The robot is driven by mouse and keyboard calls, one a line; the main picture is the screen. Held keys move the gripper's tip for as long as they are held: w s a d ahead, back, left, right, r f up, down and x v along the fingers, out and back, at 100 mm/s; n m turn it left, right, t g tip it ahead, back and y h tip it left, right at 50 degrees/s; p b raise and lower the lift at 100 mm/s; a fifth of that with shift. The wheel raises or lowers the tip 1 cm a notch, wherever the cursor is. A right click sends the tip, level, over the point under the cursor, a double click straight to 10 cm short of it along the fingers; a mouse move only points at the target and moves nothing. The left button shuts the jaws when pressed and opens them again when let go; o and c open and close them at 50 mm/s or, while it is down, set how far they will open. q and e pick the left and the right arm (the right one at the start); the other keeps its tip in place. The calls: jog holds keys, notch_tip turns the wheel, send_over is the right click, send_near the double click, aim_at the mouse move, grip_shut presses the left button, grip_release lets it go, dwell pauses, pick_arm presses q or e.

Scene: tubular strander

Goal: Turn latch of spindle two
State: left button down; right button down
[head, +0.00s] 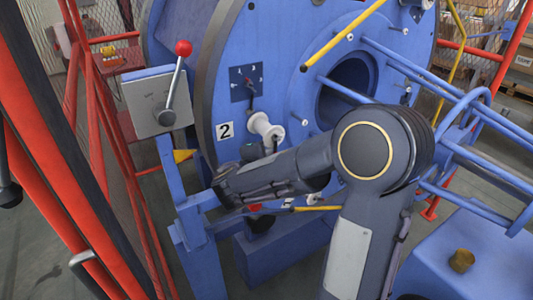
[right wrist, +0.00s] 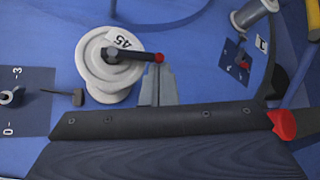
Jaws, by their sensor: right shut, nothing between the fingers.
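In the head view a white spool (head: 264,128) sits on the blue disc beside a plate marked 2 (head: 224,131). In the right wrist view a white spool (right wrist: 108,70) marked 45 carries a black latch lever (right wrist: 130,55) with a red tip, pointing right. I cannot tell whether both views show the same spool. My right gripper (right wrist: 160,80) is shut and empty. Its grey fingers end close below the lever's red tip; contact cannot be told. In the head view my own arm covers most of the gripper.
A dial plate (head: 245,83) with a small black switch is above the spool. A grey box (head: 157,103) with a red-knobbed lever (head: 176,75) stands left. Red fence bars (head: 60,150) fill the left side. Blue rods (head: 450,150) run out on the right.

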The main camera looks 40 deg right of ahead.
aim_at(276, 150)
jog(key=s+r+n+g+y+p, duration=0.1)
jog(key=n+g+p, duration=0.1)
jog(key=p, duration=0.4)
jog(key=s+r+n+g+y+p, duration=0.1)
jog(key=s+n+g+p, duration=0.1)
jog(key=p, duration=0.4)
jog(key=s+r+n+g+p, duration=0.1)
jog(key=n+g+p, duration=0.1)
jog(key=p, duration=0.3)
jog(key=shift+s+a+r+g+y+p, duration=0.25)
jog(key=shift+g+y+p, duration=0.15)
jog(key=shift+g, duration=0.4)
jog(key=shift+r, duration=0.4)
jog(key=shift+w, duration=0.1)
